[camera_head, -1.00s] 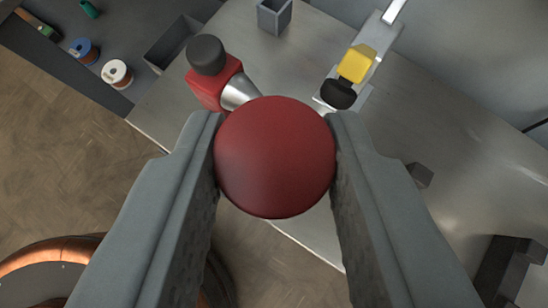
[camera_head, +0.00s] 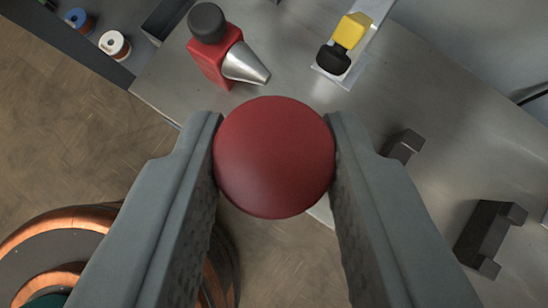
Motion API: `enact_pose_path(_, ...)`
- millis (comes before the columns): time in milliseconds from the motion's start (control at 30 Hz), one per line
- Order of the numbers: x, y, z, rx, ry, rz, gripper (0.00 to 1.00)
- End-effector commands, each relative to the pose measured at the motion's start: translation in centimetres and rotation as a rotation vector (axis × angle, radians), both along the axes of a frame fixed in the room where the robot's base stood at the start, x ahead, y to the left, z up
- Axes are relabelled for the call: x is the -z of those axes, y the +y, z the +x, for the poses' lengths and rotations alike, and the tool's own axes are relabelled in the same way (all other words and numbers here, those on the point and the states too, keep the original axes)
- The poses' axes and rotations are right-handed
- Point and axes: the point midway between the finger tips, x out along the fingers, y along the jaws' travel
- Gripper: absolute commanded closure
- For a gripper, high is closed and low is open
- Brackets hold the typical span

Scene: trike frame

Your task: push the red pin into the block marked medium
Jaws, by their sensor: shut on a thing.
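My gripper (camera_head: 275,160) is shut on the red pin (camera_head: 274,157). The pin's round red head faces the camera between the two grey fingers, and it hides whatever of the pin lies beyond it. The held pin is over the near edge of the metal table. Dark grey blocks stand on the table at the right: a small one (camera_head: 403,146) and a larger one (camera_head: 488,236) near the right edge of the view. I can read no marking on either block, so I cannot tell which is the medium one.
A red bottle-like tool (camera_head: 215,58) with a metal cone and a yellow-and-black clamp (camera_head: 343,42) stand on the metal table (camera_head: 460,120). Spools (camera_head: 114,44) lie on a dark surface at upper left. A copper-ringed round object (camera_head: 60,240) is at lower left. The table's middle is bare.

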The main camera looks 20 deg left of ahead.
Motion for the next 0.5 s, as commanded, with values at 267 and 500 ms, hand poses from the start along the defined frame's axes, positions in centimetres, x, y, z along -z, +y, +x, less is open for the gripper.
enact_pose_path(267,-0.9,0.0,0.0,-0.001,-0.001,-0.001,0.93)
enact_pose_path(500,-1.7,0.0,0.0,-0.001,0.0,-0.001,0.93)
